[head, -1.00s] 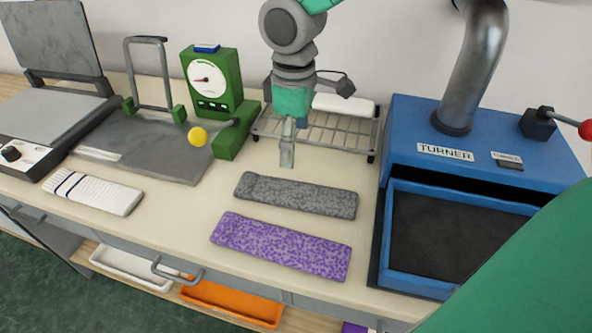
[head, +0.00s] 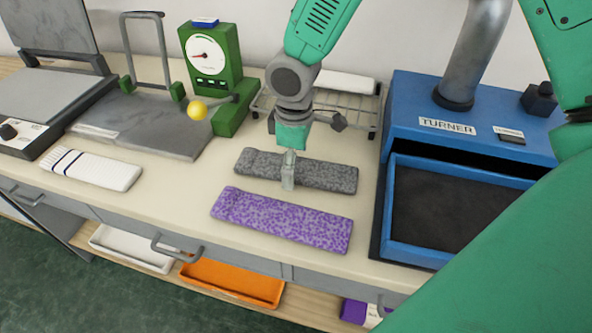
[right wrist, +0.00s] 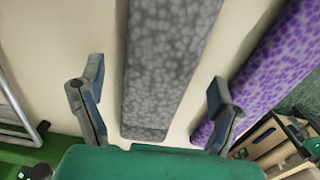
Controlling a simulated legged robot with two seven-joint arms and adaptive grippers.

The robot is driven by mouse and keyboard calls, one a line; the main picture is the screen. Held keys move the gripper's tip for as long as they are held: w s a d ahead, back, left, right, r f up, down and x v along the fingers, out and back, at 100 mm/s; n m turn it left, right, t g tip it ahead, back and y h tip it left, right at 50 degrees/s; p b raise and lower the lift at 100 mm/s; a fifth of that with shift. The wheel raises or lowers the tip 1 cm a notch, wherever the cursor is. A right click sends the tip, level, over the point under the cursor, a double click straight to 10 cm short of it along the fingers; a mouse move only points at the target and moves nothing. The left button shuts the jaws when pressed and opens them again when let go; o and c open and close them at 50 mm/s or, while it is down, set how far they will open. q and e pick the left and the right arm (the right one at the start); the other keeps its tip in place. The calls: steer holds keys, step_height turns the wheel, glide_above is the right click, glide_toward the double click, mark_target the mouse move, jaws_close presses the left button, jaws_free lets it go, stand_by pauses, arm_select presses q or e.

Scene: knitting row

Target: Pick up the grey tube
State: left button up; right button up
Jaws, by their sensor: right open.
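The grey tube (head: 312,173) is a flat, mottled grey knitted strip lying on the cream worktop. A purple mottled tube (head: 282,220) lies in front of it. My right gripper (head: 289,172) is above the grey tube, left of its middle, and hides a small part of it. In the right wrist view, the open fingers (right wrist: 155,105) stand on either side of the grey tube (right wrist: 165,65), with nothing between them gripped. The purple tube (right wrist: 270,70) lies beyond the right finger there. My left gripper is not in view.
A blue machine (head: 470,122) marked TURNER with a dark tray stands at the right. A wire rack (head: 350,116) is behind the grey tube. A green dial device (head: 212,62) and a white ribbed tube (head: 92,169) are at the left. Bare worktop surrounds the tubes.

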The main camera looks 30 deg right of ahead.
mark_target(297, 166)
steer(key=shift+w+a+f, duration=0.1)
steer(key=shift+a+f, duration=0.2)
steer(key=shift+f, duration=0.3)
steer(key=shift+d, duration=0.2)
steer(key=shift+c, duration=1.1)
steer(key=shift+d, duration=0.25)
steer(key=c, duration=0.7)
steer(key=shift+d+f, duration=0.1)
steer(key=shift+d, duration=0.1)
steer(key=shift+c, duration=0.3)
steer(key=shift+a+r, duration=0.25)
steer(key=shift+r, duration=0.05)
step_height(297, 166, up, 9)
steer(key=shift+f+p, duration=0.1)
steer(key=shift+p, duration=0.7)
steer(key=shift+d+r, duration=0.15)
steer(key=shift+r, duration=0.2)
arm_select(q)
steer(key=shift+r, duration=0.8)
arm_select(e)
steer(key=shift+r, duration=0.1)
